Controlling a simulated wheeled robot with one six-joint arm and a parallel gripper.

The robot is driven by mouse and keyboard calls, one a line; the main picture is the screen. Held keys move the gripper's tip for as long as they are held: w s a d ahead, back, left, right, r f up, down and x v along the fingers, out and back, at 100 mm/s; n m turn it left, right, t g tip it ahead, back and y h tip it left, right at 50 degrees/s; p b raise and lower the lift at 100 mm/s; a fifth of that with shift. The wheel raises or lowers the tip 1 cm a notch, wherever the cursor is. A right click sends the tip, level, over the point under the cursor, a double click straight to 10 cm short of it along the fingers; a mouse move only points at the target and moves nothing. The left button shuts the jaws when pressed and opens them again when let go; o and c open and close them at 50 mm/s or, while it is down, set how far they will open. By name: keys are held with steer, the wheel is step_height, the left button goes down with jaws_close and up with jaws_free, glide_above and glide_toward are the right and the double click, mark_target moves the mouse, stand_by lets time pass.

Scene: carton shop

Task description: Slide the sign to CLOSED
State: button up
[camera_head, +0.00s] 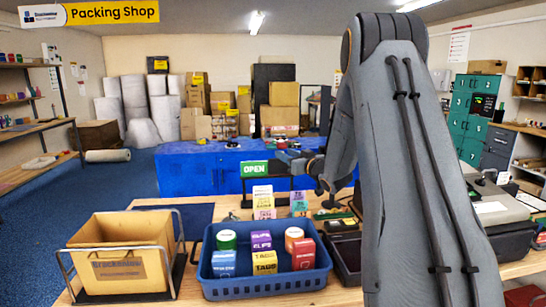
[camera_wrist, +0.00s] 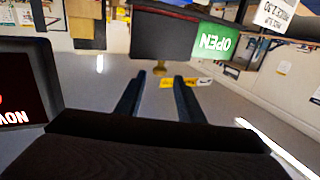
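The sign shows a green OPEN panel (camera_head: 254,169) on the counter in the head view. A dark slider plate (camera_wrist: 165,35) covers the part beside it. In the wrist view, which is upside down, the OPEN panel (camera_wrist: 214,42) is at the upper right. A small brass-coloured knob (camera_wrist: 159,70) projects from the edge of the dark plate. My gripper (camera_wrist: 157,80) is open and empty, its two fingers apart, with the knob ahead of the gap between the tips. In the head view my gripper (camera_head: 288,158) is at the sign's right, partly hidden by my arm.
A blue bin (camera_head: 265,288) of small boxes and rolls and a cardboard box (camera_head: 122,252) in a wire rack stand in front of the sign. Small cards stand just before it. A black panel with partly visible lettering (camera_wrist: 28,85) is at the left in the wrist view.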

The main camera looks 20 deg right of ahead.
steer(key=w+p, duration=0.2)
steer(key=w, duration=0.6)
steer(key=shift+a+f, duration=0.25)
steer(key=shift+a, duration=0.15)
steer(key=shift+w, duration=0.1)
jaws_close()
